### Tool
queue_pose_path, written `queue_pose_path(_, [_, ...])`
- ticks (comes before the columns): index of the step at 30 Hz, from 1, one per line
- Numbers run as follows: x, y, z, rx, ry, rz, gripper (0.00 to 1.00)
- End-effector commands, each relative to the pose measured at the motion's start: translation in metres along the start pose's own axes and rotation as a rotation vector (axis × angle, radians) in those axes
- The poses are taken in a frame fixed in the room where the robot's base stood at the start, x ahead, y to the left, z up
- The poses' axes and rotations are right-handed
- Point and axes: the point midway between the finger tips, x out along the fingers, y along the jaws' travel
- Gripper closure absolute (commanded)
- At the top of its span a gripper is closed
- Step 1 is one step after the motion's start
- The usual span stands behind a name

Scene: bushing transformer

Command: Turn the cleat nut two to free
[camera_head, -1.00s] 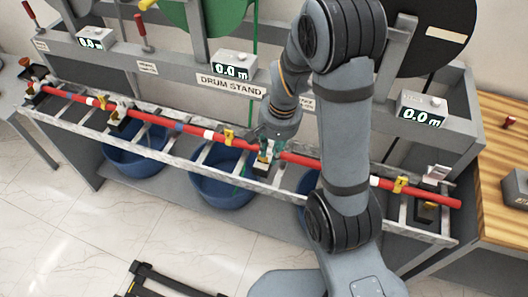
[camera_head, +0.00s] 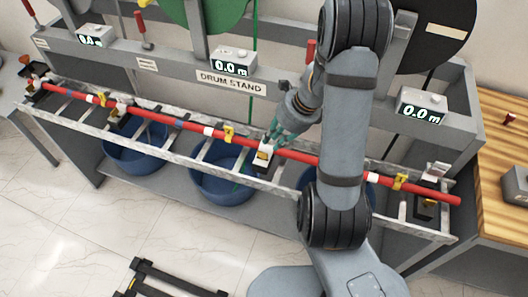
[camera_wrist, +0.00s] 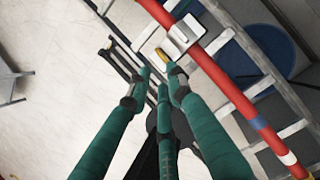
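A red cable (camera_head: 190,128) runs along the grey ladder-like rack and passes through several small cleats. The cleat (camera_head: 264,158) near the middle has a pale block. My gripper (camera_head: 271,138), with green fingers, is tilted and comes down to this cleat from the upper right. In the wrist view, the cleat's white block (camera_wrist: 187,30) sits around the red cable (camera_wrist: 232,92). A brass-yellow nut (camera_wrist: 163,56) shows just past my fingertips (camera_wrist: 162,76). The fingers are spread apart with nothing clearly between them. Contact with the nut cannot be made out.
Other cleats (camera_head: 118,114) (camera_head: 428,202) stand along the rack (camera_head: 85,125). Blue tubs (camera_head: 222,184) sit below it. Behind are the drum stand beam (camera_head: 160,66) and its meter boxes (camera_head: 233,62). A wooden bench (camera_head: 500,145) is at right.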

Motion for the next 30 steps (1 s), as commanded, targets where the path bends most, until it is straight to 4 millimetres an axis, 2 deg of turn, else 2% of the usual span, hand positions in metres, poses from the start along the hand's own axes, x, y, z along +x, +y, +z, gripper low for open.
queue_pose_path(1, [0.012,0.001,-0.002,0.000,0.002,0.003,0.80])
queue_pose_path(6, [0.045,0.002,-0.002,-0.003,0.003,0.005,0.80])
queue_pose_path(13, [0.079,0.000,-0.001,-0.004,0.002,0.002,0.80])
queue_pose_path(18, [0.090,0.000,-0.001,-0.005,0.002,0.001,0.80])
queue_pose_path(26, [0.091,0.000,-0.001,-0.007,0.002,0.000,0.80])
queue_pose_path(30, [0.090,0.001,-0.001,-0.006,0.002,0.000,0.86])
